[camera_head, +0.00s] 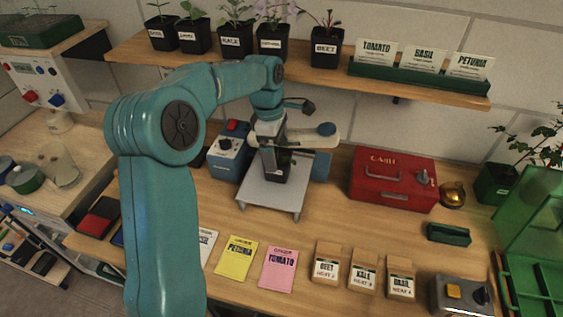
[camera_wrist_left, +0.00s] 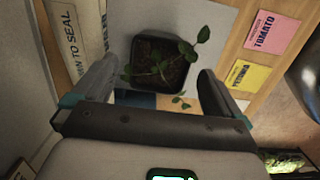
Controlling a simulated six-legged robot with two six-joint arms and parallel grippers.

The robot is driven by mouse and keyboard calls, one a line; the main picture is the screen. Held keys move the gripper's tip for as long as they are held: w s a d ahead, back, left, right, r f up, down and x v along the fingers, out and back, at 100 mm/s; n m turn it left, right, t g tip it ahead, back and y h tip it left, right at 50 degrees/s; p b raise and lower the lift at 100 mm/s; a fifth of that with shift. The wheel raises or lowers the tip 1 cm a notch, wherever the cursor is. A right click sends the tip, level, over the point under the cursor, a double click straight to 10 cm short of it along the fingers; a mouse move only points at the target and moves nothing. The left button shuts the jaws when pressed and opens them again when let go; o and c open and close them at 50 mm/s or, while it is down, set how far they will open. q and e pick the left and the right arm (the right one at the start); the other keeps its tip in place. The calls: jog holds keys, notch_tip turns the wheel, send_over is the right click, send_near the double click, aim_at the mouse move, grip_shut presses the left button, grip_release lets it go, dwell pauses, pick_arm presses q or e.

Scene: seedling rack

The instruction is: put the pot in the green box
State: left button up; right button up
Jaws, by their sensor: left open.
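A black pot with a small green seedling stands on a pale metal stand on the bench. In the head view the pot (camera_head: 279,172) is partly hidden by my left gripper (camera_head: 273,140). In the left wrist view the pot (camera_wrist_left: 150,82) lies between and slightly beyond the spread fingers of my left gripper (camera_wrist_left: 157,78), which is open. I cannot tell whether a finger touches it. A green box (camera_head: 503,292) with inner dividers is at the right edge, cut off by the frame; a raised green panel (camera_head: 540,195) is behind it. My right gripper is not in view.
A blue device (camera_head: 228,158) stands left of the metal stand (camera_head: 262,197). A red cash box (camera_head: 393,181) and small dark green tray (camera_head: 448,235) are toward the right. Seed packets and paper bags line the front. A shelf (camera_head: 200,65) with several potted seedlings hangs above.

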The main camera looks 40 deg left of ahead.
aim_at(278, 156)
pick_arm(q)
notch_tip(278, 156, down, 4)
jog(key=shift+d+p, duration=0.1)
jog(key=shift+p, duration=0.35)
jog(key=shift+d+f, duration=0.15)
jog(key=shift+f, duration=0.15)
jog(key=shift+w+f, duration=0.15)
jog(key=shift+c, duration=0.3)
jog(key=c, duration=1)
jog(key=shift+c, duration=0.8)
